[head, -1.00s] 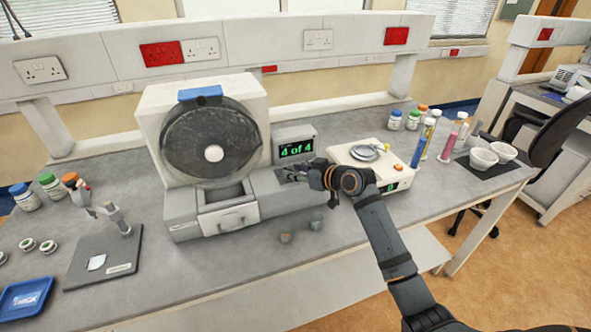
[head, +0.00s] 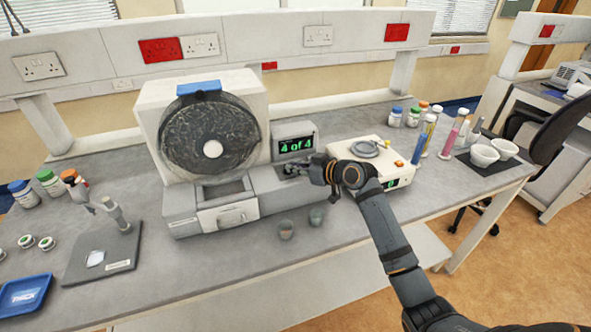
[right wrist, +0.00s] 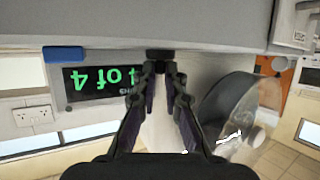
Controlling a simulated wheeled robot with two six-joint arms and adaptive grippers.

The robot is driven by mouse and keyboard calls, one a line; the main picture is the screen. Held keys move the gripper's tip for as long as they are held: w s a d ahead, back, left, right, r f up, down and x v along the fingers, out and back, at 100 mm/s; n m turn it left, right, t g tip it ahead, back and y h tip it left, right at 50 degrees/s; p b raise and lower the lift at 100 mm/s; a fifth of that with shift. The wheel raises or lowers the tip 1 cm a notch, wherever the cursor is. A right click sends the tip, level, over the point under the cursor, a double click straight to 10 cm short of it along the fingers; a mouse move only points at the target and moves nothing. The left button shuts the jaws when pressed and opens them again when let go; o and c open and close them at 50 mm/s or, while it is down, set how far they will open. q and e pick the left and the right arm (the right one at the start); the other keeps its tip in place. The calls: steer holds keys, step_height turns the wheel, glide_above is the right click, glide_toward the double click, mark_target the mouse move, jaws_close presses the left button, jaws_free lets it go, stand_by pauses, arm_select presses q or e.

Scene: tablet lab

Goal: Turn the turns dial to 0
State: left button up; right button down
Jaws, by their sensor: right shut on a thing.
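The display also shows upside down in the right wrist view (right wrist: 100,83). My right gripper (head: 298,170) is at the machine's panel, in front of and below the display. In the right wrist view its fingers (right wrist: 161,66) are closed together on a small black dial (right wrist: 160,54). The gripper mostly hides the dial in the head view, and no mark on it can be read. My left gripper is not in view.
A scale (head: 345,150) stands right of the gripper, with bottles and tubes behind it. A grey mat (head: 105,258) and blue tray (head: 24,295) lie at left.

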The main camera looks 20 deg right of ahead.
steer(key=n+g+y+b, duration=0.1)
steer(key=n+b, duration=0.1)
steer(key=b, duration=0.1)
steer(key=w+n+g+y+b, duration=0.1)
steer(key=n+g+y+b, duration=0.1)
steer(key=b, duration=0.1)
steer(key=d+n+g+y+b, duration=0.1)
steer(key=n+g+y+b, duration=0.1)
steer(key=b, duration=0.1)
steer(key=shift+w+d+f, duration=0.1)
steer(key=shift+w, duration=0.05)
steer(key=shift+w+d+n+g+y+b, duration=0.15)
steer(key=shift+n+g+y+b, duration=0.3)
steer(key=shift+n+g+b, duration=0.4)
steer(key=shift+w+n+g+y+b, duration=0.15)
steer(key=shift+n+g+y+b, duration=0.3)
steer(key=shift+n+g+b, duration=0.35)
steer(key=shift+g, duration=0.25)
steer(key=c, duration=1.4)
jaws_free()
steer(key=v, duration=0.7)
steer(key=shift+d+r, duration=0.2)
steer(key=shift+d, duration=0.05)
